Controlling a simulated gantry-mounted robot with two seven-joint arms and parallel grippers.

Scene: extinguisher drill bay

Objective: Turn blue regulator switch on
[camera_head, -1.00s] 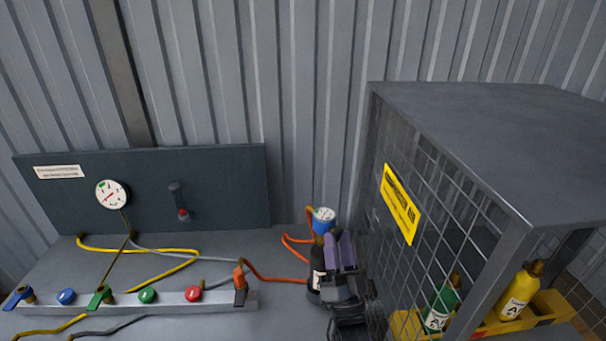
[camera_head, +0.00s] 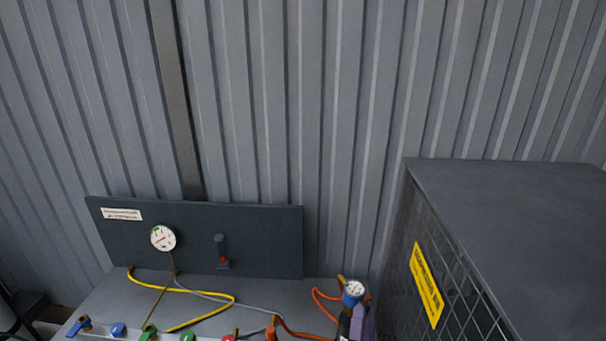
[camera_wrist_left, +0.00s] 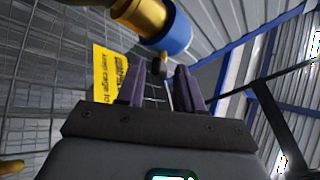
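The blue regulator (camera_head: 353,293) has a white dial face and sits beside an orange hose at the back of the bench. In the left wrist view its blue body (camera_wrist_left: 178,37) joins a brass part (camera_wrist_left: 138,14) at the top. A small dark knob (camera_wrist_left: 159,68), possibly its switch, sticks out below the blue body. My left gripper (camera_wrist_left: 160,78) is open, its two purple fingers apart just below the knob, with nothing clearly held. In the head view the left gripper (camera_head: 361,312) is at the bottom edge, right by the regulator. My right gripper is not in view.
A mesh cage (camera_head: 510,195) with a yellow sign (camera_head: 426,285) stands close on the right. Blue, green and red knobs line the bottom edge, with hoses behind.

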